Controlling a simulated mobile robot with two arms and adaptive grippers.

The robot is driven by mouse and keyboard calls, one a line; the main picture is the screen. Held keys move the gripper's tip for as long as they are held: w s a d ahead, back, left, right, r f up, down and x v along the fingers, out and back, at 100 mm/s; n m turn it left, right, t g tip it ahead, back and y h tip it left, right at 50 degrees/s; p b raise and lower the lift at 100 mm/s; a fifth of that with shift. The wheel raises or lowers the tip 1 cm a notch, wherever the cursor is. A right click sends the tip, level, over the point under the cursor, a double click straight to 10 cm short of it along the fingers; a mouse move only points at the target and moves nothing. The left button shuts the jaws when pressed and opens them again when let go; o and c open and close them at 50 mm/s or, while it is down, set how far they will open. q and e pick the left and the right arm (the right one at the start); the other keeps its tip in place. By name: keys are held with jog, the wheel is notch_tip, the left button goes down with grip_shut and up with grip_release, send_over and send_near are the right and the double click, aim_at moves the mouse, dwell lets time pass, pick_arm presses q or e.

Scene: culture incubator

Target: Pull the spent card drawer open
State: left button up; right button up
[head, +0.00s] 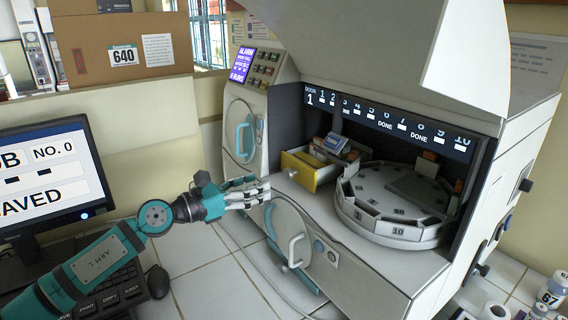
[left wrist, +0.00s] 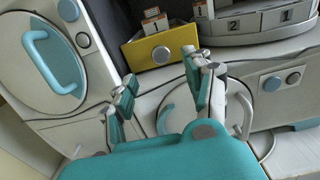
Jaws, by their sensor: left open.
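The yellow card drawer (head: 326,177) sits in the incubator's open bay, left of the round carousel. Its inside shows from above with several cards in it, so it stands at least partly out. In the left wrist view its yellow front (left wrist: 140,52) has a round knob (left wrist: 162,54). My left gripper (head: 266,192) is open and empty, in front of the drawer and a little lower left of it in the head view. In the left wrist view the fingers (left wrist: 160,72) are spread below the drawer front, apparently apart from the knob. My right gripper is not in view.
The carousel (head: 398,231) with numbered slots fills the bay's right side. A round door with a pale handle (head: 295,250) lies below my left gripper. Another door with a blue handle (head: 243,138) is at left. A monitor (head: 45,175) and keyboard stand beside my left arm.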

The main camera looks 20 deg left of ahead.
aim_at(286, 174)
pick_arm(q)
jog(key=p+x, duration=0.2)
jog(key=x, duration=0.5)
jog(key=shift+w+d+r, duration=0.1)
jog(key=shift+w+d, duration=0.15)
jog(key=shift+w, duration=0.1)
jog(key=shift+w+d, duration=0.3)
jog(key=shift+w, duration=0.05)
grip_shut()
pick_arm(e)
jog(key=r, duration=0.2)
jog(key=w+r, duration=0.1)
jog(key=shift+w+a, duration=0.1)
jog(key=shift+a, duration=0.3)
